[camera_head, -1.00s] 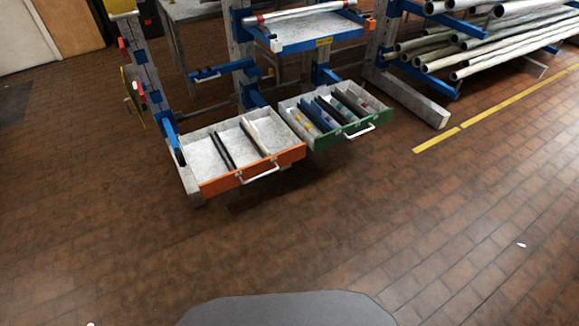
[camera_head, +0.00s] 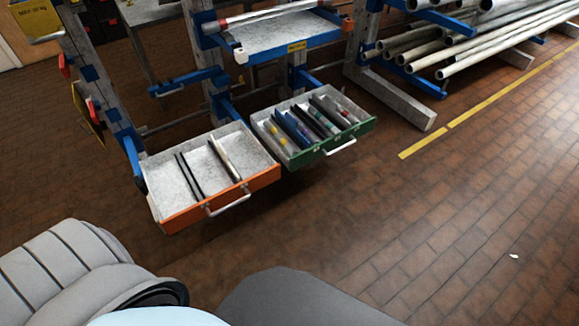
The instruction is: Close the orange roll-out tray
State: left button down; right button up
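The orange roll-out tray (camera_head: 221,198) stands pulled out from the blue and grey rack, left of the middle of the view. It has an orange front, pale inner walls and a light bar handle (camera_head: 229,202) on its front. A few thin dividers or bars lie inside it. Part of my own arm shows at the lower left, well short of the tray. Neither gripper shows, so I cannot see whether they are open or shut.
A green-fronted tray (camera_head: 331,143) with several coloured items stands pulled out just right of the orange one. A blue shelf (camera_head: 291,39) is above. Long pipes (camera_head: 490,47) lie on a rack at the upper right.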

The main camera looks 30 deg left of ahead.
aim_at(210, 172)
jog(key=i, duration=0.9)
jog(key=u, duration=1)
jog(key=i, duration=0.5)
jog(key=u, duration=0.6)
